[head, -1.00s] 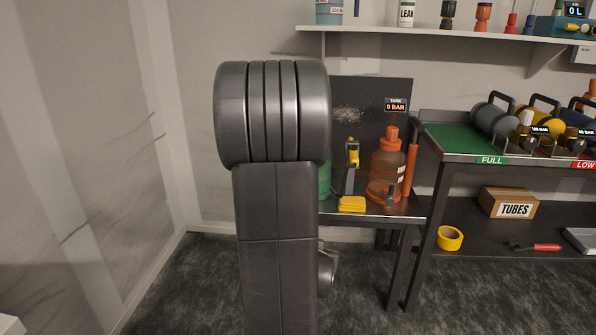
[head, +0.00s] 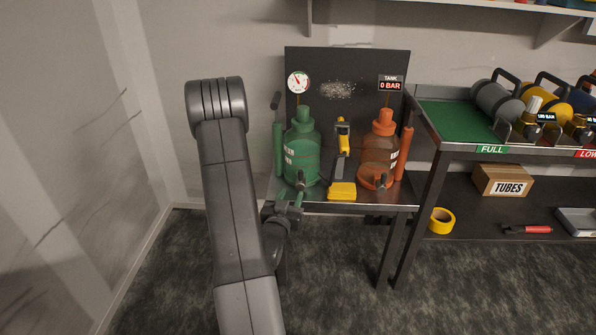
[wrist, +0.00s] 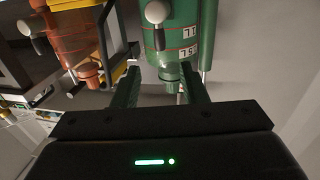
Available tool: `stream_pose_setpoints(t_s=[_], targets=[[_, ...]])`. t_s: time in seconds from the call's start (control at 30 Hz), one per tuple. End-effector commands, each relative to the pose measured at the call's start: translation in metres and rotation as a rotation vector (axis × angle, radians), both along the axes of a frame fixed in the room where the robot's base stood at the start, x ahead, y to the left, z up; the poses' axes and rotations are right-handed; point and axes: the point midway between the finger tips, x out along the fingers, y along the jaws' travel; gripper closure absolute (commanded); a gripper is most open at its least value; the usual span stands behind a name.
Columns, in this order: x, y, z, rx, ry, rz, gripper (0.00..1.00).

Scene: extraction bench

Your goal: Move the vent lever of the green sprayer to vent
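The green sprayer (head: 301,152) stands upright at the left of the small bench, and its body shows close up in the wrist view (wrist: 181,15). A lever with a grey ball knob (wrist: 156,12) is on its front; in the head view a small dark lever (head: 300,181) shows low on the sprayer. Which setting it is at cannot be read. My gripper (head: 291,199), with green fingers, is at the bench's front edge, just before the sprayer's lower part. In the wrist view my gripper (wrist: 160,80) is open and empty, its fingers apart, with the knob beyond them.
An orange sprayer (head: 380,150) stands to the right, its display (head: 391,83) reading 0 BAR. Between them are a yellow-and-black tool (head: 342,135) and a yellow block (head: 342,191). A round gauge (head: 299,83) is on the dark back panel. A wall is at the left.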

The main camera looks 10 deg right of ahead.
Motion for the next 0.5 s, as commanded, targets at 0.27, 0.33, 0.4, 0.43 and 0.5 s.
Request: stream_pose_setpoints(t_s=[0.27,0.33,0.4,0.43,0.5], targets=[[0.052,-0.028,0.000,0.000,-0.004,-0.002,0.61],[0.065,-0.035,0.000,0.001,-0.003,-0.002,0.61],[0.077,-0.040,0.000,0.001,-0.003,-0.001,0.61],[0.081,-0.043,0.001,0.000,-0.004,-0.001,0.61],[0.090,-0.048,0.000,0.000,-0.002,-0.001,0.61]])
